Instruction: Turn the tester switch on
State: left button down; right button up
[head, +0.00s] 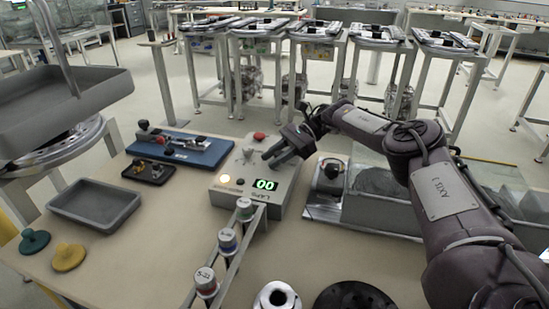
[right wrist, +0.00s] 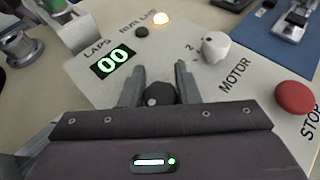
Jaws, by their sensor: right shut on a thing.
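The tester (head: 232,190) is a grey box on the table with a green display (head: 265,184) reading 00. My right gripper (head: 275,155) is over its top face, in front of the red button (head: 259,136). In the right wrist view the two fingers (right wrist: 160,84) stand on either side of a dark round knob (right wrist: 160,94), which I take for the switch, and are shut on it. Its lower part is hidden by the gripper body. A white knob (right wrist: 215,46) marked MOTOR and the red STOP button (right wrist: 295,97) are to the right. The lamp (right wrist: 161,18) glows. My left gripper is not in view.
A blue fixture board (head: 205,155) and a grey tray (head: 92,205) lie left of the tester. A rail with several labelled cylinders (head: 228,240) runs up to its front. A grey bin (head: 375,205) stands to the right, under my right arm.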

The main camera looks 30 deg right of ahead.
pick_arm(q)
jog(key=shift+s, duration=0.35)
pick_arm(e)
jog(key=shift+r, duration=0.1)
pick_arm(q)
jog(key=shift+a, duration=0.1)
pick_arm(e)
jog(key=o, duration=1)
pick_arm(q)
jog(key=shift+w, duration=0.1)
